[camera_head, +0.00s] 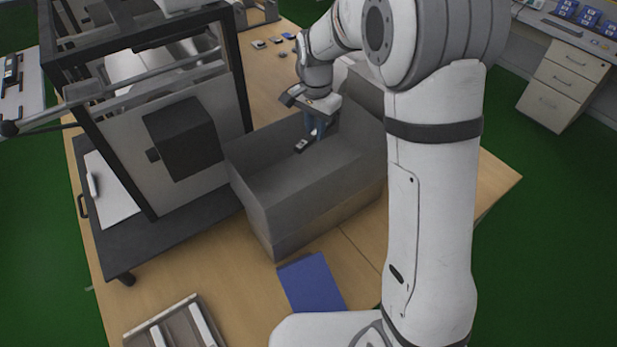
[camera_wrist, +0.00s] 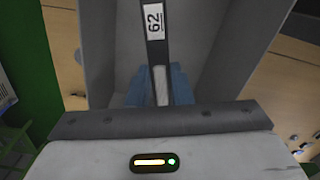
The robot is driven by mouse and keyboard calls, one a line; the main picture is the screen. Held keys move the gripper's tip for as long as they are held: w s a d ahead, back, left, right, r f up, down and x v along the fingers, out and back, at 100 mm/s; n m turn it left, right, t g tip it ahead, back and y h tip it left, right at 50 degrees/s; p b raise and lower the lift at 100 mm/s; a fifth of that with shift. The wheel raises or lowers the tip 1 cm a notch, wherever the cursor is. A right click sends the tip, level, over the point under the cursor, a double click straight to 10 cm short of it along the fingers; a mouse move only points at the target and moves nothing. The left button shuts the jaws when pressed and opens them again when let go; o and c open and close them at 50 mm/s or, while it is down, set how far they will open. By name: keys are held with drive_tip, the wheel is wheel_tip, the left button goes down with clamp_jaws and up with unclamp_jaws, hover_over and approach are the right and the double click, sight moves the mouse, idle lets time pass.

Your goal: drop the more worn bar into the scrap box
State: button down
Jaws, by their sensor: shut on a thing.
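My gripper (camera_head: 317,128) has blue fingers and is shut on a dark bar (camera_head: 303,145). It holds the bar inside the outline of a large open grey box (camera_head: 262,212), which I take as the scrap box. In the wrist view the bar (camera_wrist: 155,48) sits between the blue fingers (camera_wrist: 160,85). It has a white label reading "62" sideways and a pale stretch near the fingers. The grey box walls (camera_wrist: 238,45) flank it. The bar's height above the box floor is hard to tell. A tray (camera_head: 134,338) at the bottom edge holds pale strips, partly cut off.
A black-framed machine (camera_head: 190,150) stands close to the box's left side. A blue flat item (camera_head: 312,283) lies on the wooden table (camera_head: 240,293) in front of the box. Small parts (camera_head: 259,44) lie at the back. My arm hides the table's right part.

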wheel_tip(320, 180, down, 2)
drive_tip(key=shift+s+a+f+b, duration=0.1)
drive_tip(key=shift+b, duration=0.35)
drive_tip(key=c, duration=1.2)
unclamp_jaws()
wheel_tip(320, 180, up, 8)
drive_tip(key=shift+f+b, duration=0.1)
drive_tip(key=shift+b, duration=0.5)
